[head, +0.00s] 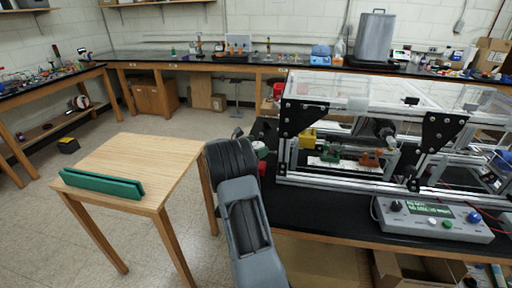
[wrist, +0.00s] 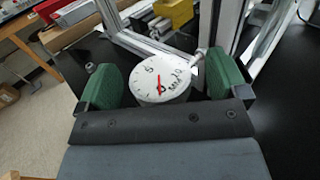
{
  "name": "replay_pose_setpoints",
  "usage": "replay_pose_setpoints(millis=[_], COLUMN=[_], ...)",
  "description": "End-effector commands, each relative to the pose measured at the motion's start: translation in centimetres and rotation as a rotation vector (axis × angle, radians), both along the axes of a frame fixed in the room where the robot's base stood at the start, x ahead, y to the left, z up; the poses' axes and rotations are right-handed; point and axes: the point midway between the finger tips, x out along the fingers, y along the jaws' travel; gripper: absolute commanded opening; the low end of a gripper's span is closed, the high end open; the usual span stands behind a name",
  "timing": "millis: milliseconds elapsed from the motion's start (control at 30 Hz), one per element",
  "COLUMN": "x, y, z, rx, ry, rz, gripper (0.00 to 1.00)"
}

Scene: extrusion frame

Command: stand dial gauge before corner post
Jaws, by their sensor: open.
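The dial gauge (wrist: 158,82) has a round white face with a red needle and "MM" lettering. In the wrist view it is between the two green finger pads of my gripper (wrist: 167,80), which is open. A gap shows at the left pad; contact at the right pad is unclear. A small metal knob or stem sticks out at the gauge's upper right, near the silver corner post (wrist: 226,25). In the head view the corner post (head: 282,160) is at the frame's left end, and my arm hides most of the gripper and gauge.
The extrusion frame (head: 350,183) with clear panels stands on the black bench (head: 300,210). A control box (head: 435,219) is at its front right. A yellow block (wrist: 172,10) lies beyond the gauge. A wooden table (head: 140,160) with a green bar (head: 102,184) stands left.

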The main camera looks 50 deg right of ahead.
Motion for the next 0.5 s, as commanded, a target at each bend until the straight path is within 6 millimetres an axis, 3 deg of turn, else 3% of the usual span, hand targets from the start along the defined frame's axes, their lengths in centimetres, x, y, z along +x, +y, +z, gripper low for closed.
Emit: replay_pose_setpoints(millis=[500], x=[2.2], y=[8.8], z=[-0.1], rx=[0.0], ry=[0.0], rz=[0.004], gripper=[0.92])
